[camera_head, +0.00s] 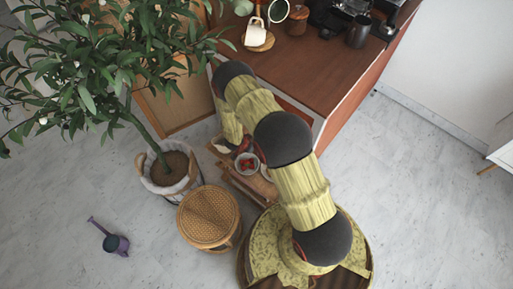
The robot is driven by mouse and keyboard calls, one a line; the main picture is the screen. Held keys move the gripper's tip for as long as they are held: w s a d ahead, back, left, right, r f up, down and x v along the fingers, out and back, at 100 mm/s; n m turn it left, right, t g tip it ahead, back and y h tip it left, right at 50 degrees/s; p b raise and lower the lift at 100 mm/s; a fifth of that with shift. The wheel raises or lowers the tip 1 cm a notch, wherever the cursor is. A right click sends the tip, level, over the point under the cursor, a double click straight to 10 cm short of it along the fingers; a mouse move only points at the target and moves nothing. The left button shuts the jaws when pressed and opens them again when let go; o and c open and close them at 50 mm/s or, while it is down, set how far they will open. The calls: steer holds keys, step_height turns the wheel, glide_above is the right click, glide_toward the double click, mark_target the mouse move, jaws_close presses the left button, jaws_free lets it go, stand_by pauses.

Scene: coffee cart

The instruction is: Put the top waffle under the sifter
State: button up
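My gripper end (232,135) points down at the left end of my arm, over a low wooden stand beside the cart. Its fingers are too small and too covered by my arm to show whether they are open or shut. I cannot make out the top waffle. A pale round thing (221,146) lies by the gripper end, but I cannot tell what it is. I cannot pick out the sifter either. A white bowl with red pieces in it (247,163) stands on the low stand (240,180), right of and below the gripper end.
The wooden cart top (330,75) holds a white cup on a wooden board (257,33), a dark metal jug (358,31) and a coffee machine.

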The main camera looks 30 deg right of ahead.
steer(key=c, duration=0.9)
steer(key=shift+r, duration=0.2)
